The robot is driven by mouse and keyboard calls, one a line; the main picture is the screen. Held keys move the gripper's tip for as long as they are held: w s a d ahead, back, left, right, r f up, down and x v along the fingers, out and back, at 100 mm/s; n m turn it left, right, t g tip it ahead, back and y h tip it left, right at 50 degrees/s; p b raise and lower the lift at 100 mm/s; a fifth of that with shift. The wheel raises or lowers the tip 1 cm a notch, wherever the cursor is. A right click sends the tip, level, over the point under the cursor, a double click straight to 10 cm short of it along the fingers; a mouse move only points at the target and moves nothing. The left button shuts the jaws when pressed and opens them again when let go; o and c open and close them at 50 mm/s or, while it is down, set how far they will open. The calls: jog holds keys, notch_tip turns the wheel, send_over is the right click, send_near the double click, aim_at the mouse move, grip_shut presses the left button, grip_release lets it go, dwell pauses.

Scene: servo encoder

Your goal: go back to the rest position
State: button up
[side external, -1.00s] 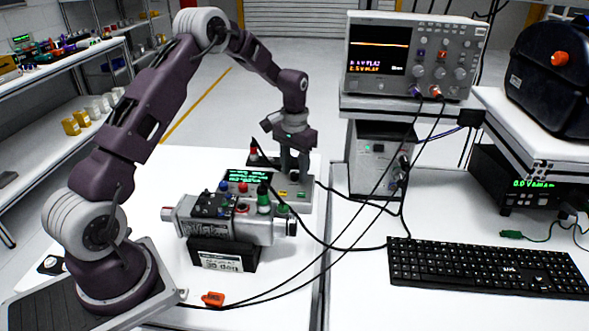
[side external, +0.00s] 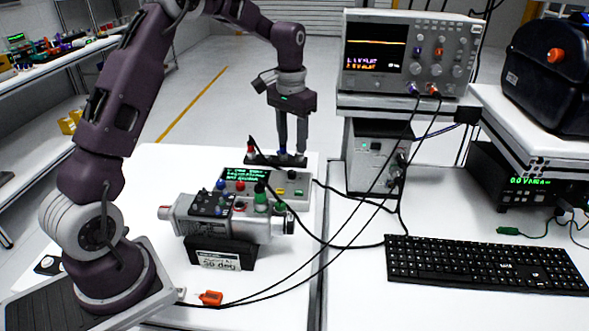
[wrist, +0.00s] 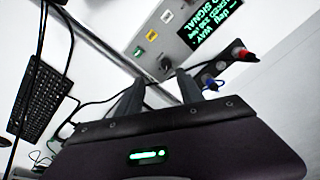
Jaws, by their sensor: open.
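My gripper (side external: 292,151) is open, its two fingers pointing down over the far end of the servo bench, with nothing visible between them. In the wrist view the two fingers (wrist: 160,88) are spread apart. A dark strip (side external: 262,160) with a red plug (side external: 250,148) and a blue plug (wrist: 211,85) lies by the fingertips; whether they touch it I cannot tell. The grey control box (side external: 236,187) with green text and coloured buttons is just in front. The silver servo unit (side external: 183,222) sits on a black stand (side external: 205,255) nearer my base.
Black cables run from the bench to the oscilloscope (side external: 455,62) on the right. A keyboard (side external: 480,268) lies on the right table. An orange clip (side external: 210,298) lies near my base. The table's left back area and the air above the bench look clear.

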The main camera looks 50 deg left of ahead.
jog(key=s+d+r+m+t, duration=0.1)
jog(key=s+d+r+t, duration=0.2)
jog(key=s+d+r, duration=0.9)
jog(key=s+d+m+t, duration=0.1)
jog(key=s+d+t, duration=0.1)
jog(key=s, duration=1.6)
jog(key=shift+s+d, duration=0.3)
jog(key=shift+d, duration=0.2)
jog(key=shift+r, duration=0.1)
